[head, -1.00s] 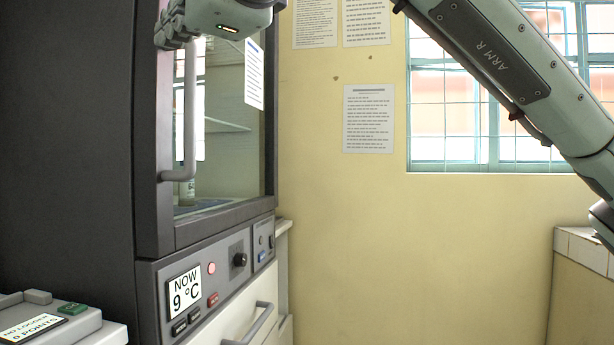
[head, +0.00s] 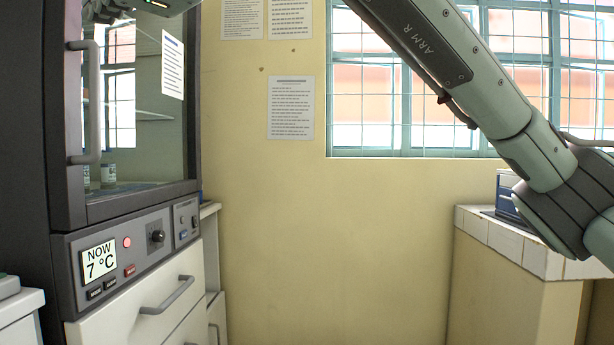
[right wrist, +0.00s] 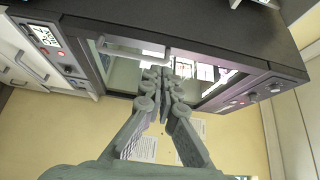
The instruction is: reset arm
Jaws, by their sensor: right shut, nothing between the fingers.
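My right gripper (head: 108,10) shows only partly at the top left of the head view, in front of the upper incubator door. In the right wrist view its fingers (right wrist: 160,76) are together, with nothing between them. The right arm (head: 440,60) crosses the upper right of the head view. The dark incubator (head: 122,222) stands at the left, its glass door apparently closed. The door handle (head: 92,105) is upright and below the gripper. A display (head: 98,261) reads NOW 7 °C. My left gripper is out of view.
Small bottles (head: 108,175) stand inside behind the glass. White drawers (head: 160,300) are below the incubator. A tiled counter (head: 500,238) with a blue box (head: 506,195) is at the right, close to my arm. The wall (head: 310,240) between is clear, with posted sheets (head: 292,108).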

